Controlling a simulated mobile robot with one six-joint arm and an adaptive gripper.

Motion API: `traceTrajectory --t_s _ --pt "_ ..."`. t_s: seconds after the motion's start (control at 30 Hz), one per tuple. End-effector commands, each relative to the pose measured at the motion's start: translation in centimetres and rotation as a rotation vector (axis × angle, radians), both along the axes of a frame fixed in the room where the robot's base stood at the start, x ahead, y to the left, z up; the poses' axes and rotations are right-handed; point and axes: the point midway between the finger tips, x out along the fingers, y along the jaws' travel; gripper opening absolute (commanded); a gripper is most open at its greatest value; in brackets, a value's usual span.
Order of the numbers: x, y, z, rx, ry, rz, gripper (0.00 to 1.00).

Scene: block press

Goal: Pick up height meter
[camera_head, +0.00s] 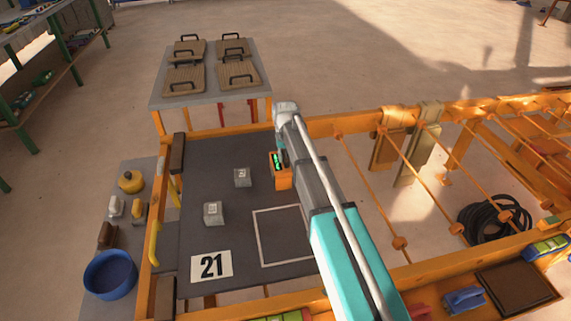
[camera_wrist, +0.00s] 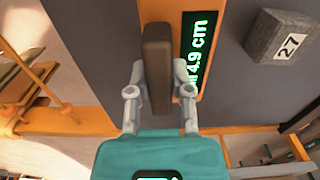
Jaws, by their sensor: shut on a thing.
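The height meter (camera_head: 283,180) is an orange box with a dark display and green digits, near the far right part of the dark work surface. In the wrist view, the height meter (camera_wrist: 189,88) shows a reading ending in "4.9 cm", and a dark brown handle (camera_wrist: 157,50) stands out from it towards me. My gripper (camera_wrist: 157,85) has one finger on each side of this handle and is shut on it. In the head view my gripper (camera_head: 282,152) is at the meter, its fingers mostly hidden by my arm. I cannot tell whether the meter touches the surface.
Two grey numbered blocks (camera_head: 242,177) (camera_head: 213,213) stand left of the meter; one, marked 27, shows in the wrist view (camera_wrist: 287,38). An orange frame with strung rods (camera_head: 345,150) is at right.

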Motion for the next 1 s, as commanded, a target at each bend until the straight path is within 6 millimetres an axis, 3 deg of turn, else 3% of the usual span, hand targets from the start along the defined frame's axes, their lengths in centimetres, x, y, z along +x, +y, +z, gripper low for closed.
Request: traceTrajectory --t_s 0.37,0.73,1.0 --pt "0.0 0.0 0.7 0.0 0.0 0.0 0.0" --pt "0.0 0.0 3.6 0.0 0.001 0.0 0.0" --pt "-0.5 2.6 6.7 0.0 0.001 0.002 0.0"
